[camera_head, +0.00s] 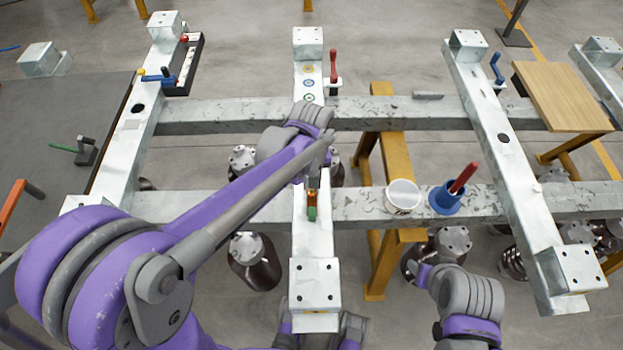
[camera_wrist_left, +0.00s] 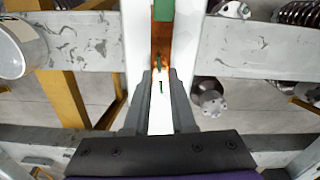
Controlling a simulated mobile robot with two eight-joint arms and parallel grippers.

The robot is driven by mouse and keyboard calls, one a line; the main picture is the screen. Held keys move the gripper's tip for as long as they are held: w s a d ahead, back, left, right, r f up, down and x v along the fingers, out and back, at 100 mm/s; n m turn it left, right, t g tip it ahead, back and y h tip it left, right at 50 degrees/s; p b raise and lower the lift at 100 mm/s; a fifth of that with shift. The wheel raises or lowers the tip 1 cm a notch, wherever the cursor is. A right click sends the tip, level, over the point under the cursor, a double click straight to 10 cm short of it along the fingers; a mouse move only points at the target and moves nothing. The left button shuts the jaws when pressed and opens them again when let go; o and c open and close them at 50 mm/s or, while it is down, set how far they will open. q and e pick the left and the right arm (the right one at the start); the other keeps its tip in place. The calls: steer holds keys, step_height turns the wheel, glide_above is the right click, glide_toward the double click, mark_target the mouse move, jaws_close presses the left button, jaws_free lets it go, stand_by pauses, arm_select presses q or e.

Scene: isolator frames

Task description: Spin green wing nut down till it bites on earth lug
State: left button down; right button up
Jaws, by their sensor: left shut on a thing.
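My left gripper (camera_head: 312,186) reaches down over the middle steel beam, its fingers mostly hidden behind the wrist. In the left wrist view its fingertips (camera_wrist_left: 160,76) are close together on a small dark green piece (camera_wrist_left: 158,67), apparently the wing nut, mostly hidden between them. The copper-orange earth lug (camera_wrist_left: 161,42) lies along the white beam right at the fingertips, with a green sleeved end (camera_wrist_left: 163,9) beyond. In the head view the lug (camera_head: 311,197) and green end (camera_head: 311,214) show just below the gripper. Whether the nut touches the lug cannot be seen.
A white cup (camera_head: 403,195) and a blue pot (camera_head: 445,199) with a red-handled tool stand on the cross rail to the right. A red-handled clamp (camera_head: 333,72) stands farther back. A wooden board (camera_head: 562,92) lies at the right. The rail between lug and cup is clear.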

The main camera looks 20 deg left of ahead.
arm_select(q)
steer(key=m, duration=0.5)
steer(key=shift+m, duration=0.3)
steer(key=m, duration=0.9)
steer(key=shift+m, duration=0.4)
steer(key=m, duration=0.4)
steer(key=shift+m, duration=0.3)
steer(key=m, duration=0.4)
steer(key=shift+m, duration=0.3)
steer(key=m, duration=1)
steer(key=shift+m, duration=2.7)
